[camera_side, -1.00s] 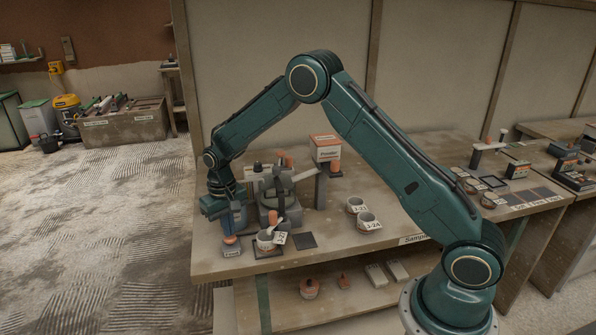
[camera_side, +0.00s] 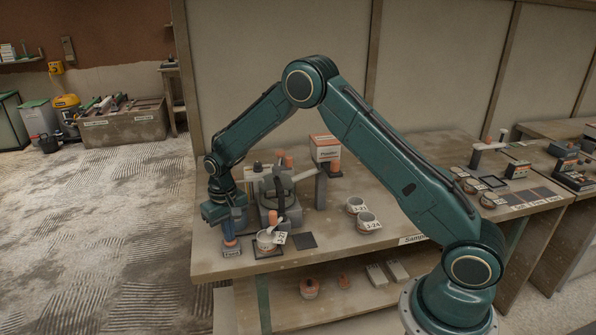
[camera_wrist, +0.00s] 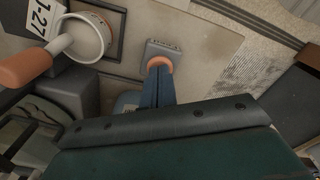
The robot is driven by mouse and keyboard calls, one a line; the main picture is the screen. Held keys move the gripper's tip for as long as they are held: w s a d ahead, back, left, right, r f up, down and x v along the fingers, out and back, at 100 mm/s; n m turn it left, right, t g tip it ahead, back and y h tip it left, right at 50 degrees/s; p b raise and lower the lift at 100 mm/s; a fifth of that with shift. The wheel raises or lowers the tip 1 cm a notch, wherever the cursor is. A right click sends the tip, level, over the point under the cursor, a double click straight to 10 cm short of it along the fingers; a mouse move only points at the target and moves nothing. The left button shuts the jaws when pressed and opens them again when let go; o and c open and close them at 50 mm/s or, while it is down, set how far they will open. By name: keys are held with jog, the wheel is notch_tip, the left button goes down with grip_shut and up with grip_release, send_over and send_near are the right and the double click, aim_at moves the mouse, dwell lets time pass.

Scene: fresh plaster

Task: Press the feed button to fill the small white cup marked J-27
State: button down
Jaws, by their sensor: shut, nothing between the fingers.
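The small white cup (camera_side: 264,239) sits on a dark square plate below the dispenser. It has an orange-tipped handle and a tag reading J-27 in the wrist view (camera_wrist: 98,37). My gripper (camera_side: 230,237) is shut and empty, pointing down at the button. Its blue fingertips (camera_wrist: 158,72) overlap the button's cap and appear to touch it. I cannot tell whether the button is pressed down.
The grey dispenser (camera_side: 268,205) stands just behind the cup. Two other tagged cups (camera_side: 356,205) (camera_side: 367,221) stand to the right. A white and orange box (camera_side: 325,150) is at the back. The bench front edge lies close to the button.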

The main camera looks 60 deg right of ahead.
jog(key=shift+r, duration=1.25)
notch_tip(320, 180, up, 6)
dwell(1.0)
